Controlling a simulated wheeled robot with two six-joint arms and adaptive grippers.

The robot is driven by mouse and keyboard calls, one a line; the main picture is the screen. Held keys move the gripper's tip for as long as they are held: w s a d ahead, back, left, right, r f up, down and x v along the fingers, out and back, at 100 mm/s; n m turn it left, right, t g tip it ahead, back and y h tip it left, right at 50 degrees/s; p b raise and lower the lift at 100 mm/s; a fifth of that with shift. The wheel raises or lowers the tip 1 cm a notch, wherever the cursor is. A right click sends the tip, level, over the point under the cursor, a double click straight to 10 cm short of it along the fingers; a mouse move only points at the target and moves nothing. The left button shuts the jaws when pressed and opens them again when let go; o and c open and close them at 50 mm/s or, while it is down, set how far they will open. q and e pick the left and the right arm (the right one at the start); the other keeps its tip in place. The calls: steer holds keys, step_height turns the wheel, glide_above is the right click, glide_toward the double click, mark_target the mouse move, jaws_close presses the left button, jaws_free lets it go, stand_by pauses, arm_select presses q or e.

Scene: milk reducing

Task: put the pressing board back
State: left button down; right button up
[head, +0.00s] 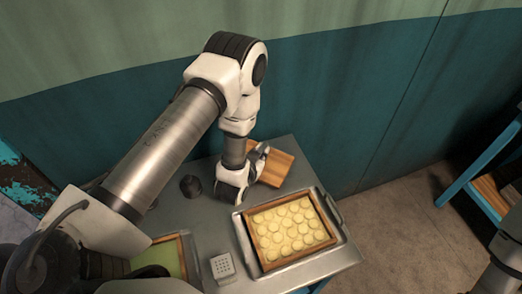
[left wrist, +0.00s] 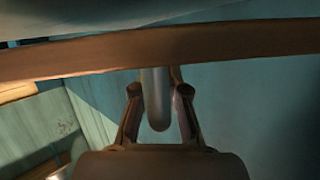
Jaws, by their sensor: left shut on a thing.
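The pressing board (head: 279,166) is a wooden board just right of my left gripper (head: 254,172) in the head view, near the back of the table. In the left wrist view, the board's wooden edge (left wrist: 220,43) runs across the upper part. Its grey metal handle (left wrist: 156,100) sits between the fingers of my left gripper (left wrist: 157,97), which is shut on it. The gripper hides part of the board in the head view. Only a piece of my right arm shows at the lower right; its gripper is out of view.
A metal tray (head: 338,246) holds a wooden frame (head: 262,263) with several pale round pieces. A green-bottomed wooden frame (head: 164,257) is at the left. A blue shelf (head: 462,184) stands right.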

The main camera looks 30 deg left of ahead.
arm_select(q)
steer(key=shift+f, duration=0.45)
steer(key=c, duration=1.2)
jaws_free()
steer(key=shift+r, duration=0.3)
steer(key=shift+r+p, duration=0.5)
steer(key=shift+r, duration=0.05)
steer(key=shift+s+d+f+b, duration=0.1)
steer(key=shift+s+f+b, duration=0.05)
steer(key=shift+s+b, duration=0.4)
steer(key=b+v, duration=0.1)
steer(key=v, duration=1)
